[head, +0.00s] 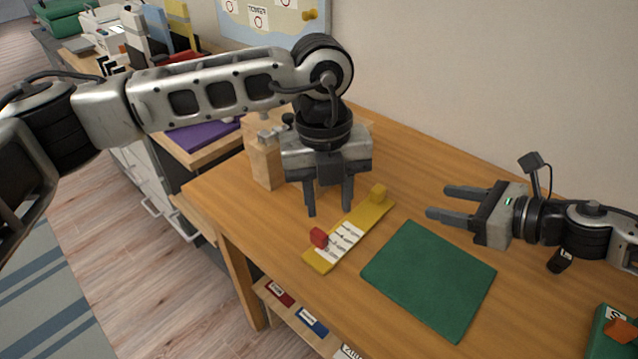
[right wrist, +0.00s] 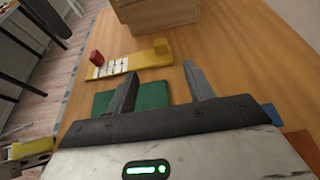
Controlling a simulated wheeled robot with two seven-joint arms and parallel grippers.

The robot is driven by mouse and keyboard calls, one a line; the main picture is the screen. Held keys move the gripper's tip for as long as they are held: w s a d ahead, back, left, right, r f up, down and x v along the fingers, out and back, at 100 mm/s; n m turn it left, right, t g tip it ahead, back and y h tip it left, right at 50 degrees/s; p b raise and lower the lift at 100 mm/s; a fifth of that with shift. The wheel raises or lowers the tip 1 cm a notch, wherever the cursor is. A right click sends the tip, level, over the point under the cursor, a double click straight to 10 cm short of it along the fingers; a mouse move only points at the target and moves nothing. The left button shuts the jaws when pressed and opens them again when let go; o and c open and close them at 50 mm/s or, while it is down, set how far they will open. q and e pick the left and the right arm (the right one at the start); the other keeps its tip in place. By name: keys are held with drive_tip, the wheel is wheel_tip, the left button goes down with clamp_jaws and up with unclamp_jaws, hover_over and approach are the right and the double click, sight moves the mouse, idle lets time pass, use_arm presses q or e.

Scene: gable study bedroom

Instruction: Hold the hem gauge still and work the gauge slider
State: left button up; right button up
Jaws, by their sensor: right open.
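The hem gauge (head: 374,218) is a flat yellow strip with white marked bands, lying on the wooden table. A yellow block (head: 379,193) stands at its far end. The red gauge slider (head: 319,237) sits near its other end, by the white scale. In the right wrist view the gauge (right wrist: 128,63) and red slider (right wrist: 96,57) show beyond the fingers. My left gripper (head: 329,212) points down above the table, just behind the gauge, fingers apart and empty. My right gripper (head: 437,202) is open and empty, right of the gauge, above the table behind the green mat.
A green mat (head: 430,280) lies in front of the gauge. A wooden block-like stand (head: 263,163) is behind my left gripper. A green item with an orange piece (head: 619,329) is at the right edge. The table's left edge is close to the gauge.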

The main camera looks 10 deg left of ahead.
sight(380, 190)
drive_tip(key=x, duration=1.6)
drive_tip(key=c, duration=1.1)
